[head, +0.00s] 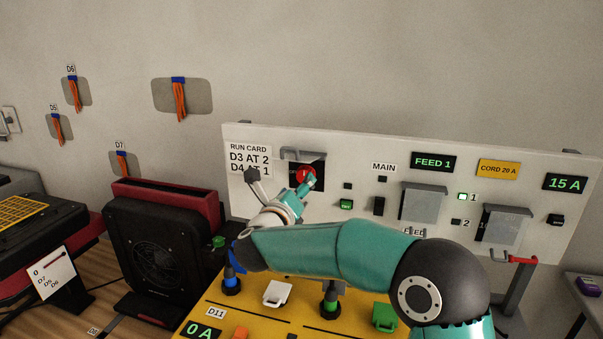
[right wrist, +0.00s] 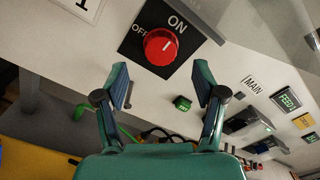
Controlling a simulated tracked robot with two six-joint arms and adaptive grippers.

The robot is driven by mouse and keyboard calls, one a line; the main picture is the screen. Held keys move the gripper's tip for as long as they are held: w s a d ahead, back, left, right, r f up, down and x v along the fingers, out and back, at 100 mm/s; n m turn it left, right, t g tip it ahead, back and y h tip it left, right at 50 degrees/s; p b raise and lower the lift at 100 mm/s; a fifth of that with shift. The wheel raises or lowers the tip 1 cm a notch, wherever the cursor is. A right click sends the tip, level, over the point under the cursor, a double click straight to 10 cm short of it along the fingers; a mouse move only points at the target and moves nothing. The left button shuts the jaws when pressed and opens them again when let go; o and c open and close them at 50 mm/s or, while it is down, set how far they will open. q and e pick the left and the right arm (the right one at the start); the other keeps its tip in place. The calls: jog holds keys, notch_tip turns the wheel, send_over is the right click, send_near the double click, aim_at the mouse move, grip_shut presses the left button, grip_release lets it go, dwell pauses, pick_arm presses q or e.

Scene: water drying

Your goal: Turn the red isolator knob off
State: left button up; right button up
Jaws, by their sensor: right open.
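The red isolator knob (head: 305,174) is on a black plate at the left part of the upright white panel (head: 340,142). In the right wrist view the round red knob (right wrist: 160,46) sits between the labels OFF and ON, and its pale mark appears to be on the ON side. My right gripper (head: 282,181) is in front of the panel near the knob. In the wrist view the right gripper (right wrist: 162,88) is open and empty, its two fingertips apart and below the knob, not around it. My left gripper is not in view.
A grey flap (head: 303,154) is raised just above the knob. A green button (right wrist: 182,103) is close to the right fingertip. A yellow board (head: 255,300) with plugs lies under my right arm. A black fan unit (head: 155,245) stands to the left.

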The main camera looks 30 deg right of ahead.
aim_at(303, 177)
jog(key=shift+p+x, duration=0.6)
jog(key=shift+x, duration=1.7)
